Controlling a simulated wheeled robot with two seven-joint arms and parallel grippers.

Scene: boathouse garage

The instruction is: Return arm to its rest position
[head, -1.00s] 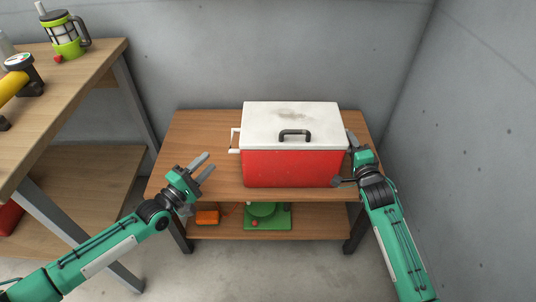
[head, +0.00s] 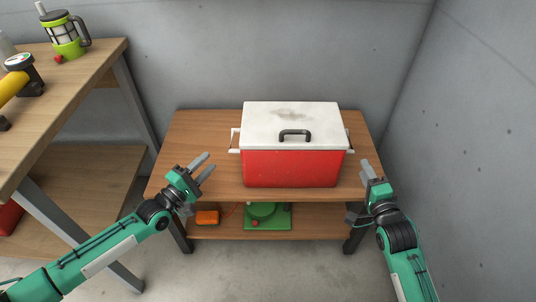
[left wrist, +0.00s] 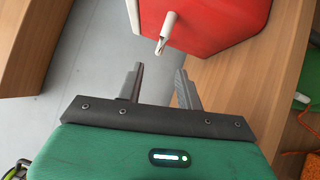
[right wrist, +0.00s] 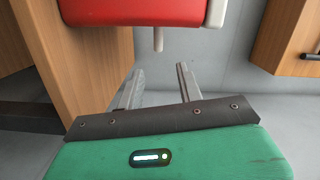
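My right gripper (head: 362,191) is open and empty at the front right corner of the table, apart from the red cooler (head: 290,168). Its two spread fingers (right wrist: 157,90) show in the right wrist view with nothing between them. My left gripper (head: 205,168) is open and empty over the left part of the table, apart from the cooler. Its fingers (left wrist: 160,85) show spread in the left wrist view. The cooler has a shut white lid (head: 270,120) with a dark handle, and white side handles.
The cooler stands on a wooden table (head: 190,130) with a lower shelf holding an orange thing (head: 207,217) and a green thing (head: 280,217). A concrete wall (head: 470,130) closes the right side.

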